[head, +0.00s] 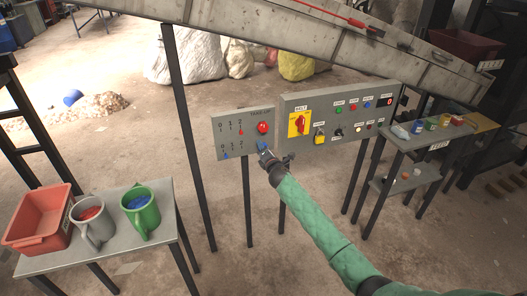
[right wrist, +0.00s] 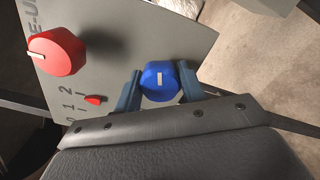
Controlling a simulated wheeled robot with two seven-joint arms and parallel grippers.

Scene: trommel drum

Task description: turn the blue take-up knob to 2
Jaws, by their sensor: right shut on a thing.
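The grey take-up panel (head: 229,142) stands in the middle of the head view. It has a red knob (head: 263,127) above and the blue take-up knob (head: 262,146) below, mostly covered by my right gripper (head: 266,154). The upper 0-1-2 scale has a red pointer (head: 241,131) by the 2. The lower scale has a blue pointer (head: 226,156) near the 0. In the right wrist view the blue knob (right wrist: 160,82) sits between the two fingers of my right gripper (right wrist: 159,88), which is shut on it. Its white mark is visible. My left gripper is out of view.
Right of the panel is a larger control box (head: 340,115) with a yellow-and-red switch, a padlock and several buttons. A table (head: 150,240) with a red bin and two mugs stands at left. A shelf (head: 412,180) with small containers is at right.

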